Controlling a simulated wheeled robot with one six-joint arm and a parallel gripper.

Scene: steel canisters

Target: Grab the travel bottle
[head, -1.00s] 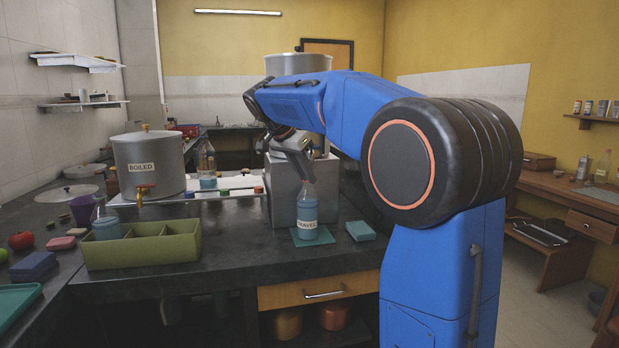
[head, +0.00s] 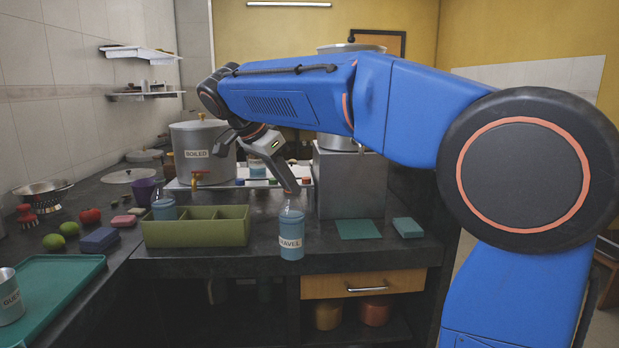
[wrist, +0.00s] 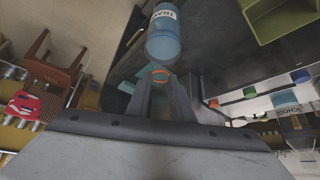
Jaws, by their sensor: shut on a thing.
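The travel bottle (head: 291,232) is clear with blue contents and a white label whose visible letters read part of "TRAVEL". It is upright near the counter's front edge, left of the teal mat (head: 358,229). My gripper (head: 291,191) comes down from the upper left and is shut on the bottle's neck. In the wrist view the bottle (wrist: 166,40) extends beyond the two fingertips (wrist: 160,80), with an orange ring between them. Whether its base touches the counter is hard to tell.
A green divided bin (head: 195,232) stands left of the bottle, with a blue container in its left compartment. A teal sponge (head: 407,228) lies right of the mat. A large pot labelled BOILED (head: 200,150) stands behind. A teal tray (head: 55,290) is at the left.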

